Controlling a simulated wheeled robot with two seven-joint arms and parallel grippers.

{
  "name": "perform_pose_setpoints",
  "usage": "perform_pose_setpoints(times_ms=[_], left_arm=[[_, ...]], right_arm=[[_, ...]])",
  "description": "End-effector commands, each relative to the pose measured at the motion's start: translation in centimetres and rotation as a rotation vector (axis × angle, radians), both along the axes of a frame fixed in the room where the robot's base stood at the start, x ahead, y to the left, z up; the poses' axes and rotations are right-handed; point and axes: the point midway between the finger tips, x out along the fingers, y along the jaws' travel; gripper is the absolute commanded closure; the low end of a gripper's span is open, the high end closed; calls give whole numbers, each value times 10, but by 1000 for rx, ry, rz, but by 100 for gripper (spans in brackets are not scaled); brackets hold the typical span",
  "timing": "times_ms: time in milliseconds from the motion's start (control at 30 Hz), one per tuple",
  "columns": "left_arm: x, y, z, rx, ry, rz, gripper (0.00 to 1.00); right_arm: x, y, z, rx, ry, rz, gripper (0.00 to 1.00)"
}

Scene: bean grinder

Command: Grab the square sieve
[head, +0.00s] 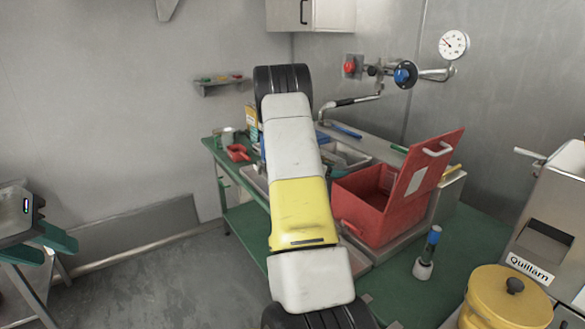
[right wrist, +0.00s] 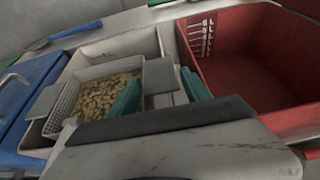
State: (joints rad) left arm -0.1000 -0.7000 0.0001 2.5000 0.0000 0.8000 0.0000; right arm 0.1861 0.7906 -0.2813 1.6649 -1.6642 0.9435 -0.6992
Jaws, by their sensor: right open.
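The square sieve (right wrist: 72,97) shows in the right wrist view as a light mesh basket with tan bean-like pieces in it. It sits in a pale bin, with flat grey tabs on its left and right sides. My right gripper (right wrist: 161,92) is open over its right side, and the right tab (right wrist: 157,76) appears between the teal fingers. I cannot tell whether they touch it. In the head view my arm hides the sieve and the right gripper. My left gripper (head: 40,246) is at the far left, with its teal fingers apart and empty.
A red box (head: 375,205) with a raised lid stands right of my arm; its open inside (right wrist: 245,60) is close to the right gripper. A blue container (right wrist: 35,85) lies left of the sieve. A blue-capped tool (head: 428,250) and yellow pot (head: 507,300) stand on the green table (head: 385,285).

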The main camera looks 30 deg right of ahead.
Motion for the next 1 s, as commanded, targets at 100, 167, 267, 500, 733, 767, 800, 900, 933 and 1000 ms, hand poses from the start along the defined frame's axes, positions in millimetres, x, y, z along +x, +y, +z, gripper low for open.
perform_pose_setpoints(times_ms=[100, 167, 267, 500, 733, 767, 800, 900, 933, 1000], left_arm=[[0, 0, 0, 0, 0, 0, 64], [0, 0, 0, 0, 0, 0, 64], [0, 0, 0, 0, 0, 0, 64], [0, 0, 0, 0, 0, 0, 64], [0, 0, 0, 0, 0, 0, 64], [0, 0, 0, 0, 0, 0, 64], [0, 0, 0, 0, 0, 0, 64], [0, 0, 0, 0, 0, 0, 64], [0, 0, 0, 0, 0, 0, 64], [0, 0, 0, 0, 0, 0, 64]], right_arm=[[1, -12, -5, 0, -1, 0, 44], [1, -14, -6, 0, -1, 0, 44], [1, -15, -6, 0, -1, 0, 44], [1, -14, -6, 0, -1, 0, 69], [1, -14, -6, 0, -1, 1, 100], [2, -14, -5, -1, -3, 0, 100], [2, -14, -5, -1, -3, 0, 100], [2, -14, -5, -1, -3, 0, 100], [2, -14, -4, -1, -3, 0, 100], [2, -14, -1, -2, -4, -1, 100]])
